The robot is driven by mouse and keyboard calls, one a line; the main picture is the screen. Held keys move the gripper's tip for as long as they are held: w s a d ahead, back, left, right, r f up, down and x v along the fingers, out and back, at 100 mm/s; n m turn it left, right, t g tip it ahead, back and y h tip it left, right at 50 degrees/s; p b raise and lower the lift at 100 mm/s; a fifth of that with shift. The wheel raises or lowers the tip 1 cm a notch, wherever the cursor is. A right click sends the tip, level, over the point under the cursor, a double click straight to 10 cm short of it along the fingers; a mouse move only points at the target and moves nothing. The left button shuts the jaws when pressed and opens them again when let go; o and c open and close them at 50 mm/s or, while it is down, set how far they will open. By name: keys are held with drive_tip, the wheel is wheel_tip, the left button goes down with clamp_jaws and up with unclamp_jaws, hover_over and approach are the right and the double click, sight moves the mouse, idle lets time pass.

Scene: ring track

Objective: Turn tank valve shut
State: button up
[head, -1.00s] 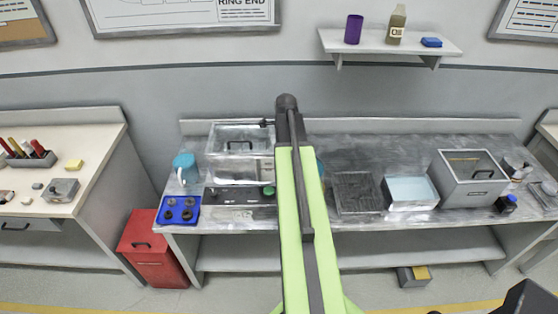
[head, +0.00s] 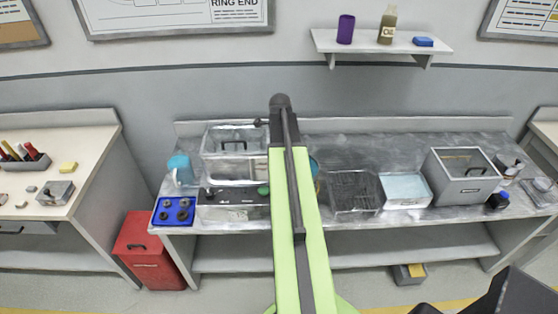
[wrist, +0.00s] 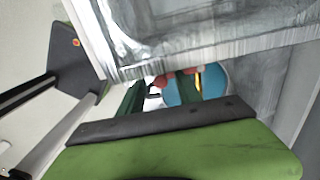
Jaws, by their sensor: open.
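A clear tank (head: 222,142) with a dark handle on its lid stands on the metal bench, left of my arm. A small dark fitting (head: 258,123) sits by its upper right corner, and a green knob (head: 263,190) shows on the dark strip in front. I cannot tell which part is the valve; my arm hides some of this area. In the wrist view my gripper (wrist: 174,90) is open, with two dark green fingers apart. A blue round thing (wrist: 183,91) with red and yellow parts shows beyond and between them; its contact with the fingers is unclear.
The metal bench (head: 345,150) also holds a blue tray (head: 160,218), a teal jug (head: 181,165), a wire basket (head: 352,190), a pale blue-topped box (head: 404,188) and a grey bin (head: 462,185). A red bin (head: 146,250) stands on the floor at left.

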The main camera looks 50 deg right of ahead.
drive_tip(key=shift+r, duration=0.1)
wheel_tip(320, 180, up, 17)
drive_tip(key=p, duration=1.7)
drive_tip(key=shift+r, duration=0.15)
